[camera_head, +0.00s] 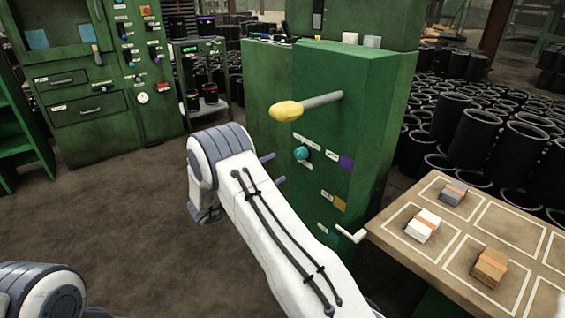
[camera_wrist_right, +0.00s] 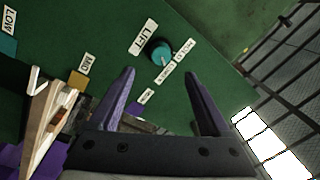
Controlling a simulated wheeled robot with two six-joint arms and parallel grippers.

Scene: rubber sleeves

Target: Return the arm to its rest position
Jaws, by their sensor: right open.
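My right arm reaches up through the middle of the head view. Its gripper (camera_head: 272,169) faces the green machine cabinet (camera_head: 345,130), mostly hidden behind its own wrist. In the right wrist view the gripper (camera_wrist_right: 160,73) is open, with nothing between its two purple fingers. A teal knob (camera_head: 302,153) on the cabinet panel stands beyond the fingertips, apart from them. It also shows in the wrist view (camera_wrist_right: 162,52), beside a LIFT label (camera_wrist_right: 144,38). A part of my left arm (camera_head: 40,292) shows at the lower left; its gripper is out of view.
A lever with a yellow grip (camera_head: 287,110) juts from the cabinet above my right gripper. A white handle (camera_head: 350,234) sticks out low on the cabinet. A table (camera_head: 450,262) at right holds small banded blocks. The floor at left (camera_head: 110,210) is clear.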

